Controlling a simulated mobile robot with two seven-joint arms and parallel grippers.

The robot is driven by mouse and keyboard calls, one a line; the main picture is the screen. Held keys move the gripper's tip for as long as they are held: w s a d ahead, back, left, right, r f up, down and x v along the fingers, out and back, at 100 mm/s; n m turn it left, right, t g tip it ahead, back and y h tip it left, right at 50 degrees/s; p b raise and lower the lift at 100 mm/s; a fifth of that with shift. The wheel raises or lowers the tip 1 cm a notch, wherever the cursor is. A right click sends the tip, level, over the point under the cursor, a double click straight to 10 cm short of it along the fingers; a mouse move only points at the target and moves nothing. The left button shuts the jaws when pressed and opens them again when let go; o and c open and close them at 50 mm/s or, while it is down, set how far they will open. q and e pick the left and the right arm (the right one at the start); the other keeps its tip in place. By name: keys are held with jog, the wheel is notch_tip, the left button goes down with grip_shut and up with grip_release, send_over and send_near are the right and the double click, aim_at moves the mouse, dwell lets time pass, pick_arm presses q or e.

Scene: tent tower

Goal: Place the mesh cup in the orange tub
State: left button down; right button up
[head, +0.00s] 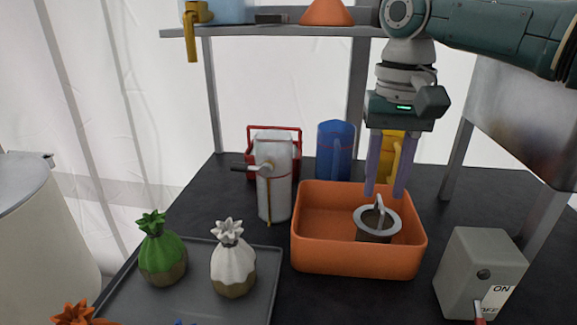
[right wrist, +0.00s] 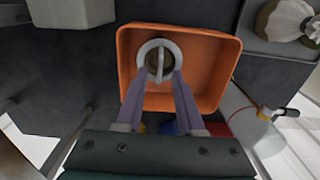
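The mesh cup (head: 374,234), with a wide metal rim and an upright handle, is inside the orange tub (head: 312,254), toward its right side. It stands roughly upright. My right gripper (head: 385,192) points down just above the cup, with its two purple fingers apart. In the right wrist view the cup (right wrist: 146,50) is inside the tub (right wrist: 212,78), near one corner. The fingertips of my right gripper (right wrist: 158,76) are spread on either side of the handle, with gaps visible. My left gripper is not in view.
A grey switch box (head: 480,272) stands right of the tub. A dark tray (head: 204,309) with green and white pots is at left. A white grinder-like machine (head: 273,185), a blue pitcher (head: 335,150) and a yellow item (head: 392,155) stand behind. A shelf (head: 260,30) hangs above.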

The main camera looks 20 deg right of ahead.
notch_tip(320, 180, up, 10)
jog(key=shift+f, duration=0.2)
